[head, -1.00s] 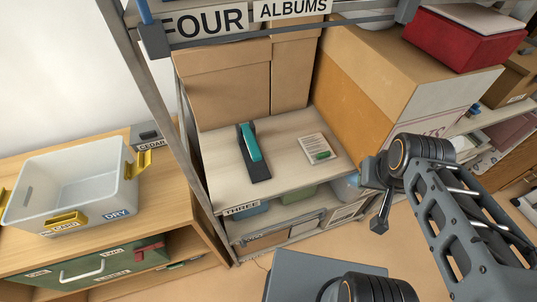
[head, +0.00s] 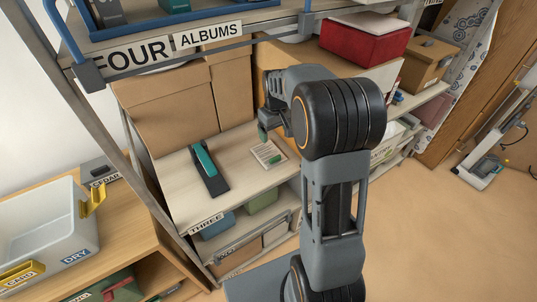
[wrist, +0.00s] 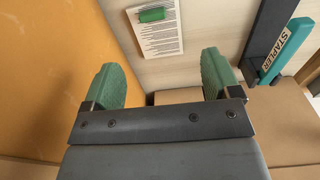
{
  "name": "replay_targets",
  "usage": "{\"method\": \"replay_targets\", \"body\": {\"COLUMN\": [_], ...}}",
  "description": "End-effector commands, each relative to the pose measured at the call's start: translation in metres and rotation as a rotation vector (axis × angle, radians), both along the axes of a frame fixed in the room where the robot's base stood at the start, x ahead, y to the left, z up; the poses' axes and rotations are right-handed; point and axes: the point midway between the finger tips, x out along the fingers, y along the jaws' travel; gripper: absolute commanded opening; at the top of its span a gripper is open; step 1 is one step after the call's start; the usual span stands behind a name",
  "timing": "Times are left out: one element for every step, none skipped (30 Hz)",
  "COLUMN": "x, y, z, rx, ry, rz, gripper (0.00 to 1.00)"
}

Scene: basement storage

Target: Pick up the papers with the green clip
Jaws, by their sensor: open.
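The papers (head: 265,150) lie flat on the shelf marked THREE, to the right of the stapler, with a green clip (head: 275,159) on them. In the wrist view the papers (wrist: 158,38) show as a white printed sheet with the green clip (wrist: 152,14) near the top of the picture. My gripper (wrist: 161,64) is open and empty, its two green fingers spread, with the papers beyond the fingertips. In the head view my gripper (head: 264,130) is mostly hidden behind my arm, near the papers and apart from them.
A black and teal stapler (head: 208,168) lies left of the papers. Tall cardboard boxes (head: 165,110) stand behind, and an orange-brown box side (wrist: 45,70) is close to my left finger. The upper FOUR shelf (head: 180,62) hangs above. A white bin (head: 45,225) stands at left.

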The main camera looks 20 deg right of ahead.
Motion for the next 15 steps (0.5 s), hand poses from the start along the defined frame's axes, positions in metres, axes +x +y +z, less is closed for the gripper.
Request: {"method": "replay_targets", "body": {"x": [0.007,0.01,0.014,0.016,0.018,0.019,0.02,0.021,0.021,0.021,0.021,0.021,0.021,0.021,0.021], "y": [-0.006,-0.009,-0.013,-0.014,-0.016,-0.017,-0.018,-0.019,-0.019,-0.019,-0.019,-0.019,-0.019,-0.019,-0.019], "z": [-0.008,-0.011,-0.015,-0.018,-0.022,-0.027,-0.031,-0.037,-0.044,-0.05,-0.056,-0.063,-0.068,-0.074,-0.08], "rx": [0.003,0.004,0.005,0.006,0.007,0.008,0.008,0.009,0.009,0.009,0.01,0.009,0.009,0.009,0.009], "ry": [0.016,0.022,0.028,0.032,0.036,0.04,0.042,0.043,0.046,0.046,0.047,0.046,0.046,0.046,0.046], "rz": [0.003,0.006,0.011,0.013,0.015,0.017,0.018,0.019,0.02,0.021,0.021,0.021,0.021,0.021,0.02], "gripper": [0.83,0.83,0.83,0.83,0.83,0.83,0.83,0.83,0.83,0.83,0.83,0.83,0.83,0.83,0.83]}}
